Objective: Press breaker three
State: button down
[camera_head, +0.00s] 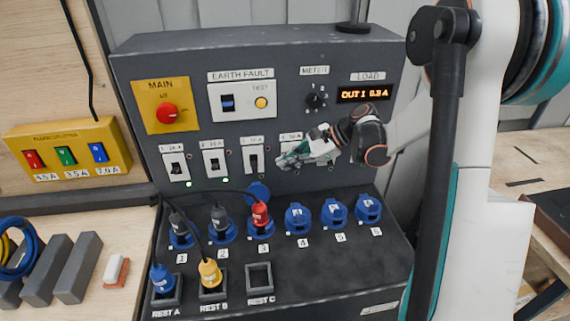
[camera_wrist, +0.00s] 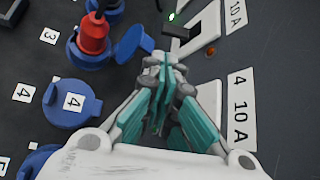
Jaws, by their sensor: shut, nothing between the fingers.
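Breaker three (camera_head: 253,159) is a white plate with a dark toggle, third in the row on the grey panel. It also shows at the top of the wrist view (camera_wrist: 205,24), with its dark lever jutting toward the sockets. My gripper (camera_head: 284,162) is shut and empty, with its teal fingers just right of breaker three and in front of breaker four, which it mostly hides.
Breakers one (camera_head: 176,167) and two (camera_head: 214,163) stand left, with green lights below. A red plug (camera_head: 261,214) sits in socket three, its blue lid (camera_wrist: 135,42) raised near my fingers. The meter knob (camera_head: 314,101) and LOAD display (camera_head: 364,94) are above.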

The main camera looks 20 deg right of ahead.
aim_at(254, 167)
jog(key=b+x, duration=0.1)
jog(key=x, duration=0.6)
jog(key=shift+a+f, duration=0.25)
jog(key=shift+a, duration=0.1)
jog(key=shift+r+m+g, duration=0.3)
jog(key=shift+g, duration=0.3)
jog(key=shift+s+r, duration=0.3)
jog(key=shift+r, duration=0.25)
jog(key=shift+w+r+p, duration=0.15)
jog(key=shift+r+p, duration=0.15)
jog(key=shift+r, duration=0.45)
